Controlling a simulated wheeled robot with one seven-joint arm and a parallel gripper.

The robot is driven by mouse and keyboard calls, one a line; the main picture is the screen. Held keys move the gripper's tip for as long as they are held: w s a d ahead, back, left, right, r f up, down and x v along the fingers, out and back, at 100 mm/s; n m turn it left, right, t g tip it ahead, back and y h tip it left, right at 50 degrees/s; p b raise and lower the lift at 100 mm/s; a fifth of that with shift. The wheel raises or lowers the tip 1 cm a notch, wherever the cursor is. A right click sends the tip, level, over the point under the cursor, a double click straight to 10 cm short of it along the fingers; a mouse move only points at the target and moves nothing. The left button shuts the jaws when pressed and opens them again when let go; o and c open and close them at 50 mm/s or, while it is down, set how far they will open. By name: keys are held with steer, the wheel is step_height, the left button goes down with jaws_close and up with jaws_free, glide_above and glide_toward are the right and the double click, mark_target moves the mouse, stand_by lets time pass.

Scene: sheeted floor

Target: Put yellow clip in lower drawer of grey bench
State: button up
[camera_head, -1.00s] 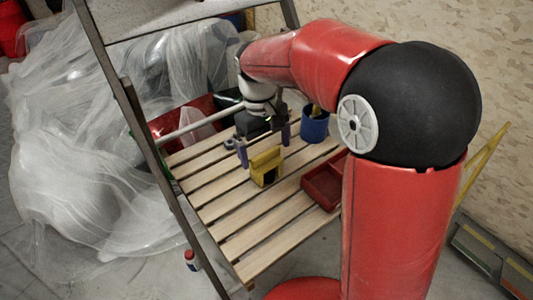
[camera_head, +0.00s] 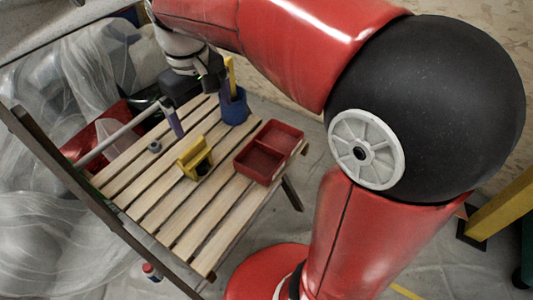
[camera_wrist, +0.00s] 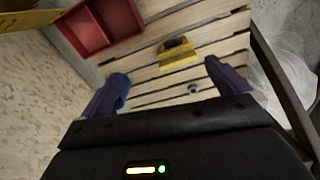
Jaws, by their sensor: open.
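A yellow, block-like piece with a dark opening, seemingly the yellow clip (camera_head: 195,158), stands on the wooden slats. It also shows in the wrist view (camera_wrist: 179,56). My gripper (camera_head: 200,106) is above the slats, apart from the clip and behind it in the head view. Its two purple fingers are spread with nothing between them, as the wrist view also shows (camera_wrist: 165,73). I cannot make out a grey bench or a lower drawer for certain in these frames.
A red two-compartment tray (camera_head: 270,151) sits right of the clip on the slatted table (camera_head: 215,215). A blue cup (camera_head: 234,107) holding a yellow item stands behind, near my gripper. A small grey ring (camera_head: 154,146) lies left. A dark leaning frame (camera_head: 75,180) edges the table's left.

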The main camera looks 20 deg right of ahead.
steer(key=s+d+f+m+t, duration=0.2)
steer(key=s+d, duration=0.2)
steer(key=s, duration=0.3)
steer(key=s+d+f+m+t, duration=0.2)
steer(key=s+d+m+t, duration=0.1)
steer(key=s, duration=0.4)
steer(key=shift+s+d, duration=0.15)
steer(key=shift+d, duration=0.75)
steer(key=shift+s, duration=0.1)
